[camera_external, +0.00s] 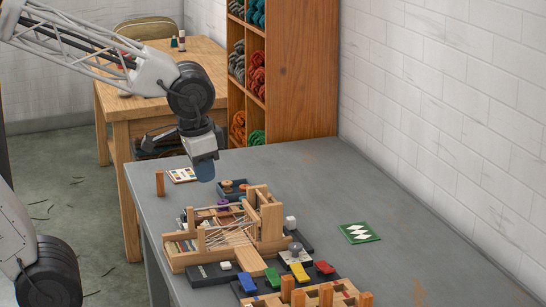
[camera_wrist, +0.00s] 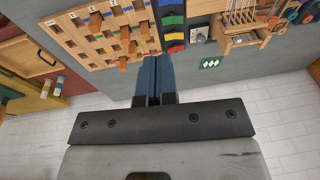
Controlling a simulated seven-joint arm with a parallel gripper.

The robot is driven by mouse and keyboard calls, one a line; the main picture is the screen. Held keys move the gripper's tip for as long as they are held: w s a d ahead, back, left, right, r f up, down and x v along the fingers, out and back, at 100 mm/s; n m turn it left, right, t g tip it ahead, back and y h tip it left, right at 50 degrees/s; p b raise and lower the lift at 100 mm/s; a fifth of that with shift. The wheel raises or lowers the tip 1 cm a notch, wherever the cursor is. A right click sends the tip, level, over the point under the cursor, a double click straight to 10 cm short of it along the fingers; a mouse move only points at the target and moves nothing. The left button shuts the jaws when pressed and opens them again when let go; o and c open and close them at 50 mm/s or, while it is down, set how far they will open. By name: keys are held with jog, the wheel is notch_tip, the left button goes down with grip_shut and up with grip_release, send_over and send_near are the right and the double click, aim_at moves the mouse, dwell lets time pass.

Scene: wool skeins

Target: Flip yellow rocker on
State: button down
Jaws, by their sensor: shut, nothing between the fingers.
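The yellow rocker (camera_external: 299,271) sits in a dark panel on the grey table, in a row between the green rocker (camera_external: 273,277) and the red rocker (camera_external: 325,267). A blue rocker (camera_external: 248,283) is at the left end of that row. Which way the yellow rocker is tilted is too small to tell. My gripper (camera_external: 205,172) is above the table, behind the loom and well away from the rockers. In the wrist view, my gripper's blue fingers (camera_wrist: 153,78) are together with nothing between them. Part of the coloured rocker row shows ahead of them near the top edge.
A wooden loom (camera_external: 245,236) stands beyond the rockers. A round-knobbed lever (camera_external: 295,250) is just behind the yellow rocker. A wooden pegged board (camera_wrist: 97,36) lies beside the panel. A green card (camera_external: 359,233) lies on the right, with bare tabletop around it.

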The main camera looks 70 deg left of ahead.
jog(key=w+a+f+g+y, duration=0.1)
jog(key=w+f, duration=0.5)
jog(key=w, duration=0.6)
jog(key=y, duration=0.2)
send_over(296, 266)
jog(key=s+d, duration=0.1)
jog(key=d, duration=0.4)
notch_tip(296, 266, down, 8)
jog(key=shift+w+f+g, duration=0.4)
jog(key=shift+w+f, duration=0.1)
jog(key=shift+f, duration=0.05)
jog(key=x, duration=1.4)
jog(key=shift+d, duration=0.15)
